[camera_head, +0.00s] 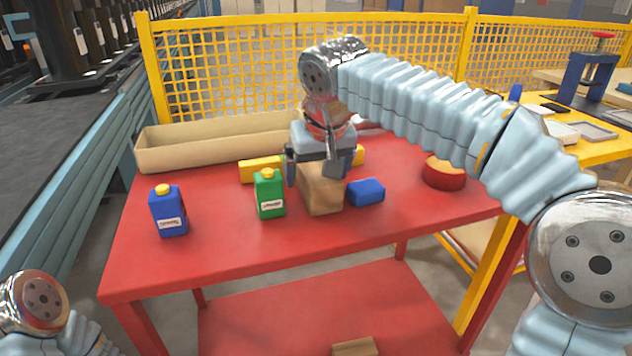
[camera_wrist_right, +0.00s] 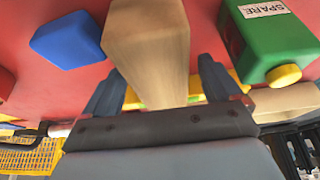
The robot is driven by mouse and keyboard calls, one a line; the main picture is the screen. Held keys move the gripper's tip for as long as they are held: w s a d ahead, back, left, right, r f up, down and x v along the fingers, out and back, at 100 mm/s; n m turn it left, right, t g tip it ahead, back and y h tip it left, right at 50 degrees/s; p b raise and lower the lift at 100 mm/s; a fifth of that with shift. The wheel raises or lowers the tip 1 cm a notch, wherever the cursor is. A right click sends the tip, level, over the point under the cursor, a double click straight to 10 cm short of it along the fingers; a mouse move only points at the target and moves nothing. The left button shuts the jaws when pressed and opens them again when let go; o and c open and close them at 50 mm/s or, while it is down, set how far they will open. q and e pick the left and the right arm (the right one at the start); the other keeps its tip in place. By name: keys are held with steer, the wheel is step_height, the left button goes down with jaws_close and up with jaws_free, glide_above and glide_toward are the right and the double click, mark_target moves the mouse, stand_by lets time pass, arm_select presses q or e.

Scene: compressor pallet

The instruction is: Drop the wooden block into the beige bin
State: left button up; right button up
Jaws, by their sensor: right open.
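The wooden block (camera_head: 322,195) stands on the red table near its middle. The beige bin (camera_head: 152,158), long and low, sits along the table's back left edge; part of it shows in the right wrist view (camera_wrist_right: 290,104). My right gripper (camera_head: 316,174) is over the block, pointing down, with its fingers on either side of the block's upper end. In the right wrist view the open gripper (camera_wrist_right: 160,76) has the block (camera_wrist_right: 147,45) between its fingers, with a gap seen at each side. My left arm shows only at the bottom left; its gripper is out of view.
A green bottle (camera_head: 268,196) stands close left of the block, and a blue block (camera_head: 366,192) lies close right. A yellow block (camera_head: 261,169) lies behind. A blue bottle (camera_head: 168,212) stands left, and a red bowl (camera_head: 444,180) right. The front table strip is clear.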

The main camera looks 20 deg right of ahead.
steer(key=shift+w+f, duration=0.2)
steer(key=shift+f, duration=0.45)
steer(key=shift+r, duration=0.1)
steer(key=c, duration=1.2)
